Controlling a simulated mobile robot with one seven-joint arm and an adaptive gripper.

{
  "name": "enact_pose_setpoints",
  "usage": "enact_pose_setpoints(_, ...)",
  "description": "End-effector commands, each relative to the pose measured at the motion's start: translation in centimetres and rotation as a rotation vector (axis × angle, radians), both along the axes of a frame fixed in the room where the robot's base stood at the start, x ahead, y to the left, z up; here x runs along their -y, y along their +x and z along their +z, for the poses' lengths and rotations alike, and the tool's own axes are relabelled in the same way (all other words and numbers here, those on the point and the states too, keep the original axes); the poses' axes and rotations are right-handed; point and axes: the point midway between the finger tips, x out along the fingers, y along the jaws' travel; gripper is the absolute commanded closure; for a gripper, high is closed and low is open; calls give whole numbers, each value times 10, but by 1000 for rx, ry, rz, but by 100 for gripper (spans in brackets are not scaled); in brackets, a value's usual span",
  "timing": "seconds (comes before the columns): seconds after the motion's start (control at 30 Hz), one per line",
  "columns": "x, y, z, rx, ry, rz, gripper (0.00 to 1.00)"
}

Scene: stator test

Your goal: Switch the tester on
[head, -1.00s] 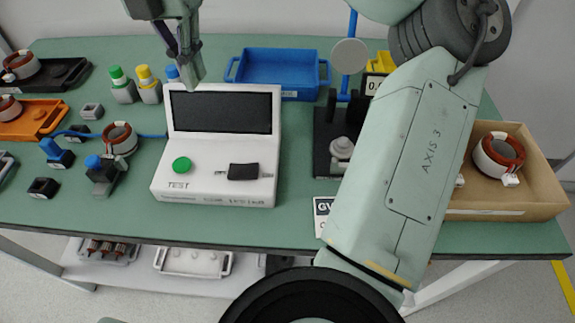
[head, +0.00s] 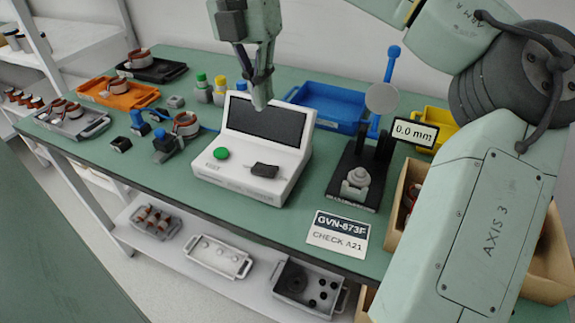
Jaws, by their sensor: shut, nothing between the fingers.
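The white tester (head: 252,186) stands on the green table in the middle of the head view. Its tilted dark screen (head: 268,121) shows no lit reading. A round green button (head: 221,153), with a TEST label just below it, is on the left of its front panel. A black switch or slider (head: 264,170) is on the right of that panel.
A stator with a blue clamp (head: 166,141) stands left of the tester. Colour-capped bottles (head: 203,92) and a blue tray (head: 330,104) are behind it. A gauge stand (head: 357,186) and a sign (head: 338,232) are to the right. My arm covers the right side.

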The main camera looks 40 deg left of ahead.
Motion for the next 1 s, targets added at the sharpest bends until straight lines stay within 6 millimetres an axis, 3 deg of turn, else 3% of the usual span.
enact_pose_setpoints(0.53,-1,0,-6,0,-1,5,100)
enact_pose_setpoints(0.67,1,0,-24,-3,-1,9,100)
enact_pose_setpoints(1.0,10,3,-92,2,-4,4,100)
